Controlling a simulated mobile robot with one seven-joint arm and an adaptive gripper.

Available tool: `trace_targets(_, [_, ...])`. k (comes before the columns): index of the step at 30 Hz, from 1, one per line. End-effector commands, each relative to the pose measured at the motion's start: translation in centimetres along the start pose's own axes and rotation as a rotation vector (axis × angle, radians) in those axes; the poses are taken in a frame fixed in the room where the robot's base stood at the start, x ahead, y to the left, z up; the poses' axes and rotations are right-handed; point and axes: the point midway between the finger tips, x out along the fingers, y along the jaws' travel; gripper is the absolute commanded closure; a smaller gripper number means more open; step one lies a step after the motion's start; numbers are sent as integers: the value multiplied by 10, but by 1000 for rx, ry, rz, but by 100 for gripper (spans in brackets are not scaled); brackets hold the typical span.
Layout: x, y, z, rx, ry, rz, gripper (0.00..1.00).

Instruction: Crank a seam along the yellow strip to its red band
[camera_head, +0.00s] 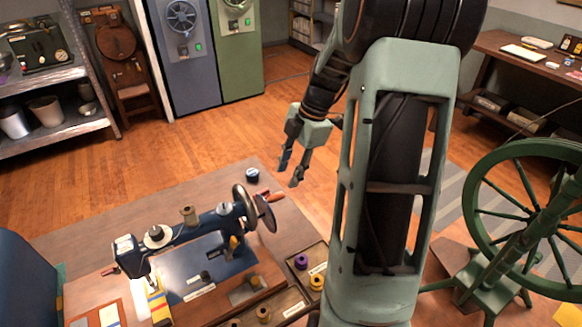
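A dark blue sewing machine (190,232) stands on a wooden base on the table. A round hand wheel (246,204) and a disc (265,212) are at its right end. A reddish-brown handle (275,197) sticks out beside the disc. The yellow strip (157,303) lies under the needle end at the left, next to white material.
A wooden tray (287,312) with thread spools (301,262) lies right of the machine. A dark blue spool (252,175) stands at the table's far edge. A green spoked wheel (530,215) stands at the right. Open wooden floor lies behind the table.

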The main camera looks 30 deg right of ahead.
Motion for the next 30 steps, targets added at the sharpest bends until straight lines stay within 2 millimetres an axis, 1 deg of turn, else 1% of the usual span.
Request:
trace_targets(1, [10, -1, 1, 0, 1, -1, 65])
trace_targets(3, [19, -1, 1, 1, 1, -1, 65])
trace_targets(20, [86, 0, 0, 2, 1, 0, 65])
trace_targets(21, [81, 1, 0, 3, -1, 2, 65])
trace_targets(22, [80, 1, 0, 3, 0, 2, 65])
trace_targets(30, [84, 1, 1, 3, -1, 2, 65])
